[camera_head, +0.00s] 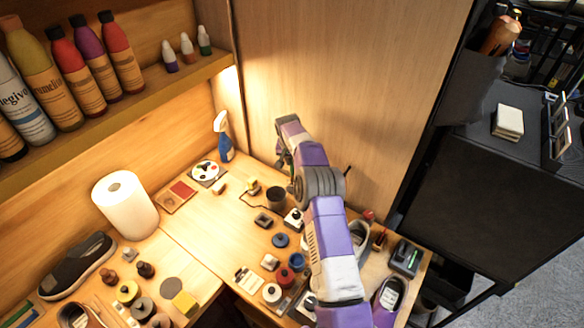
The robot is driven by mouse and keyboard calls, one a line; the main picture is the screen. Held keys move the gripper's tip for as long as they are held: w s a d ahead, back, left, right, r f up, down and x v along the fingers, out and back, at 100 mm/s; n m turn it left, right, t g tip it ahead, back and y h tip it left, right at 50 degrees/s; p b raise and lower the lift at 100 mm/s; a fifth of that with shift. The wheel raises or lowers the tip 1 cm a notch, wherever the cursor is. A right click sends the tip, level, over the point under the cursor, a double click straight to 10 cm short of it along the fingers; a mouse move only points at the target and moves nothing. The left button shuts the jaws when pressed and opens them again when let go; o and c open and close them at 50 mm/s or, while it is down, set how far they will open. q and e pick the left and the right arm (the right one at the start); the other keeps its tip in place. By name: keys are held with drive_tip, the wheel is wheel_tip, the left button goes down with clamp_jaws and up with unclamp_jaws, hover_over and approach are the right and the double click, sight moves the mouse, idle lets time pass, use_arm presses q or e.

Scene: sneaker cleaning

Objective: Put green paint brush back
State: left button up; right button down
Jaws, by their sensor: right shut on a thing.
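My right arm, purple and white, reaches up from the bottom over the right part of the workbench (205,235). Its gripper (284,158) is by the wooden side panel, largely hidden by its own wrist and forearm. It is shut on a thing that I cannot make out. I cannot pick out the green paint brush. A thin dark stick (347,172) shows just right of the forearm; I cannot tell what it belongs to. A dark cup (276,197) stands on the bench left of the forearm. My left gripper is not in view.
A blue spray bottle (222,138) stands in the back corner, with a paper roll (125,204) at left. Several small jars and tins crowd the bench front. A sneaker (388,298) is at lower right. The bench middle is fairly clear.

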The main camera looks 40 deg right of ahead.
drive_tip(key=shift+f, duration=1.5)
drive_tip(key=shift+f, duration=0.1)
drive_tip(key=c, duration=1.1)
unclamp_jaws()
drive_tip(key=v, duration=1.2)
